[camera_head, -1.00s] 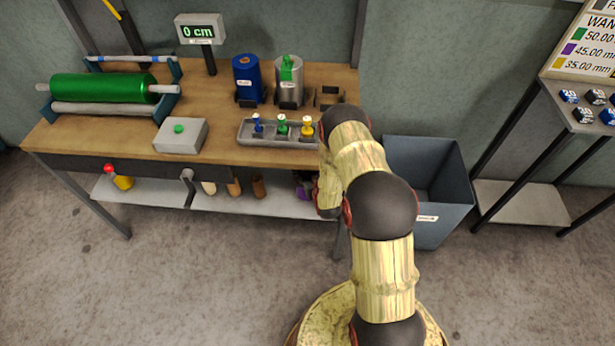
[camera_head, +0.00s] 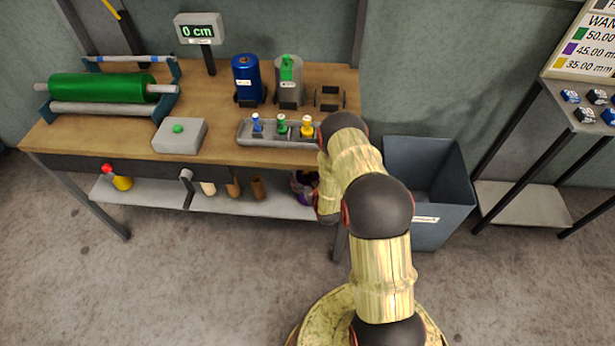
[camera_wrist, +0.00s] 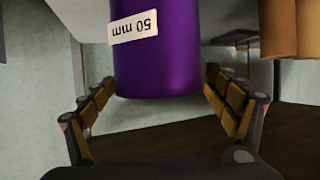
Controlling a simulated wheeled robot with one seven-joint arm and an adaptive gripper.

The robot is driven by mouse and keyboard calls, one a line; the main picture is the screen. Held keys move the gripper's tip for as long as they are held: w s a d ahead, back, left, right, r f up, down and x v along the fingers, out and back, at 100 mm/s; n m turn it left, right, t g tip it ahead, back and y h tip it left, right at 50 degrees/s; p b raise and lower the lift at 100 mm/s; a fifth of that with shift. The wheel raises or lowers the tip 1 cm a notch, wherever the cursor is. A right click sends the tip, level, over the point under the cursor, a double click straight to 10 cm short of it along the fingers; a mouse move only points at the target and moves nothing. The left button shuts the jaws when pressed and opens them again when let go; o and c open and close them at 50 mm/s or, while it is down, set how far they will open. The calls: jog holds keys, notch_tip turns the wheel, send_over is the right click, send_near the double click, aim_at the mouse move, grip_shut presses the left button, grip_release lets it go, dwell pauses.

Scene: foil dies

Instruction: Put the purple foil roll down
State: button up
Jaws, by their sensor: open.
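The purple foil roll (camera_head: 304,197) is at the right end of the lower shelf (camera_head: 270,206) under the workbench. In the head view it is mostly hidden by my arm and gripper (camera_head: 307,184). In the wrist view the purple roll (camera_wrist: 157,60) carries a white "50 mm" label, seen upside down. My gripper (camera_wrist: 160,82) is open around it, with a finger on each side and visible gaps between fingers and roll. The roll's far end is cut off by the frame edge, so its contact with the shelf is hidden.
Brown and cream rolls (camera_head: 257,188) stand left of the purple one; brown rolls (camera_wrist: 278,28) also show close by in the wrist view. The workbench top (camera_head: 225,80) is above, a bin (camera_head: 455,195) at right. The shelf front between is bare.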

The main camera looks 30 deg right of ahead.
jog(key=shift+r, duration=0.15)
jog(key=p+v, duration=0.3)
jog(key=v, duration=0.9)
dwell(0.4)
